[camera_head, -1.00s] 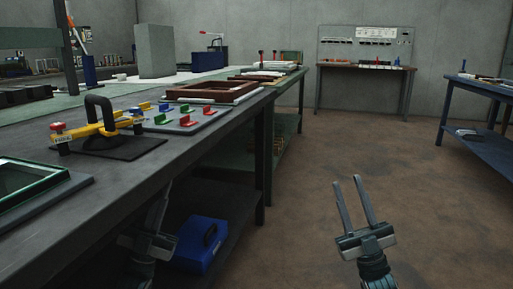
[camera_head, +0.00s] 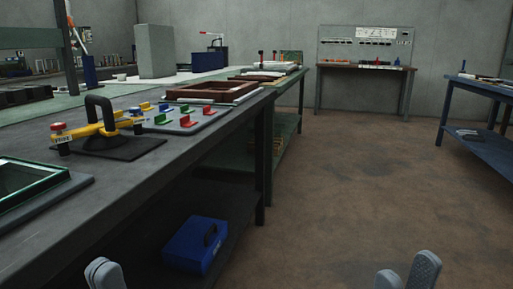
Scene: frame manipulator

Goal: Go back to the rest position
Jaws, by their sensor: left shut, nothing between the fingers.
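Only the fingertips of my two grippers show, at the bottom edge of the head view, pointing up. My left gripper (camera_head: 104,272) is at the lower left, in front of the dark workbench, with its grey fingertips together and nothing between them. My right gripper (camera_head: 408,274) is at the lower right, over the brown floor. Its two grey fingertips stand a little apart with nothing seen between them. The rest of both grippers and the arms are below the picture.
The dark workbench (camera_head: 130,178) fills the left side. It bears a yellow clamp tool with a black handle (camera_head: 98,122), colored clips and a brown frame (camera_head: 208,92). A blue toolbox (camera_head: 196,244) sits on its lower shelf. Floor is clear at center and right.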

